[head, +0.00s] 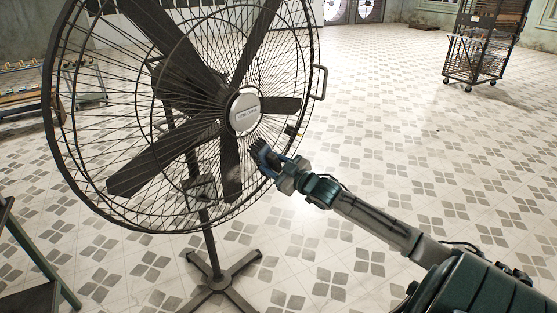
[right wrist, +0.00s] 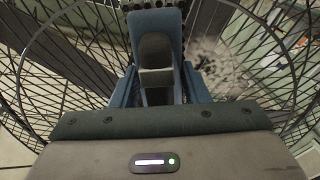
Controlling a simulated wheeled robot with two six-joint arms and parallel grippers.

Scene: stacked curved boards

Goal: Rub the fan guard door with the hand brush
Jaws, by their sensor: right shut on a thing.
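A large black fan stands on a pole, its round wire guard door (head: 310,55) facing me with a side handle (head: 320,83) at the right. My right gripper (head: 277,168) is shut on the hand brush (head: 261,151), below and right of the hub. The brush's dark bristles point at the guard wires; I cannot tell whether they touch. A pale, dusty-looking patch (right wrist: 208,52) shows right of the brush. My left gripper is out of view.
The fan's cross-shaped foot (head: 222,281) stands on the patterned tile floor. A wheeled metal rack (head: 482,45) stands at the back right. A dark frame with a green leg (head: 45,262) is at the lower left. Floor to the right is clear.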

